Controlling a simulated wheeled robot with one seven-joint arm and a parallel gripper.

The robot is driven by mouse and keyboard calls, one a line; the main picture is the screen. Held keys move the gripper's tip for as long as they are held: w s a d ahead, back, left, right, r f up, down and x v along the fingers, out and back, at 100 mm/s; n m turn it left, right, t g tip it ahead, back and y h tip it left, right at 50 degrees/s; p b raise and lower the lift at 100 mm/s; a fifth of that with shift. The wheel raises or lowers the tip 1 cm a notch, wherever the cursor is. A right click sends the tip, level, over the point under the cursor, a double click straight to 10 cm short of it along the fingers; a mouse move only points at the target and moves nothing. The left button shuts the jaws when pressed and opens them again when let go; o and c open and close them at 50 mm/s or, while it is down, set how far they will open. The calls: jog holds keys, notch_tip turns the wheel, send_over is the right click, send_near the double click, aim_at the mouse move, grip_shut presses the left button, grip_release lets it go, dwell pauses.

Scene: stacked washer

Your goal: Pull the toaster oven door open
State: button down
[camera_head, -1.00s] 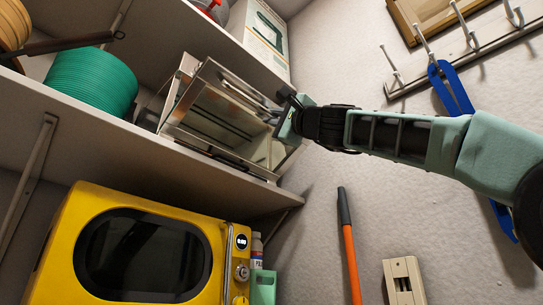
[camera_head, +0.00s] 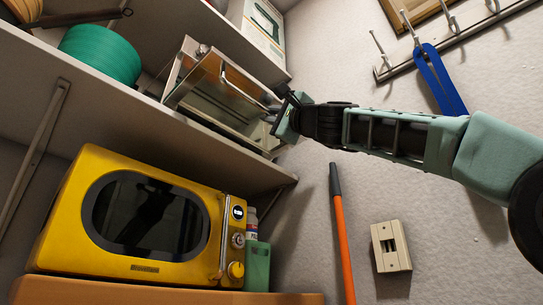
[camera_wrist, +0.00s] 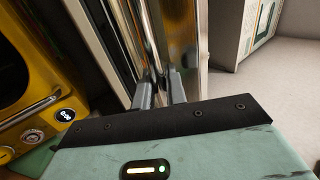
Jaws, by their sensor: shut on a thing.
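The toaster oven (camera_head: 178,76) is a silver metal box on the shelf. Its glass-fronted door (camera_head: 215,98) stands tilted out from the body at the top, partly open. A bar handle (camera_head: 240,88) runs along the door's upper edge. My gripper (camera_head: 276,110) is at the right end of this handle. In the wrist view the two fingers of my gripper (camera_wrist: 160,90) are closed around the metal handle bar (camera_wrist: 149,40), in front of the shiny door. The exact contact is small and partly hidden by the fingers.
Below are a yellow microwave (camera_head: 140,215) and a green bottle (camera_head: 257,265). A wall (camera_head: 320,60) is close on the right, with a hook rail (camera_head: 455,42) and an orange-handled tool (camera_head: 343,240).

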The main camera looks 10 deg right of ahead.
jog(key=c, duration=1.5)
grip_release()
jog(key=shift+s, duration=0.1)
jog(key=b+v, duration=1.1)
jog(key=v, duration=0.6)
jog(key=shift+f, duration=0.15)
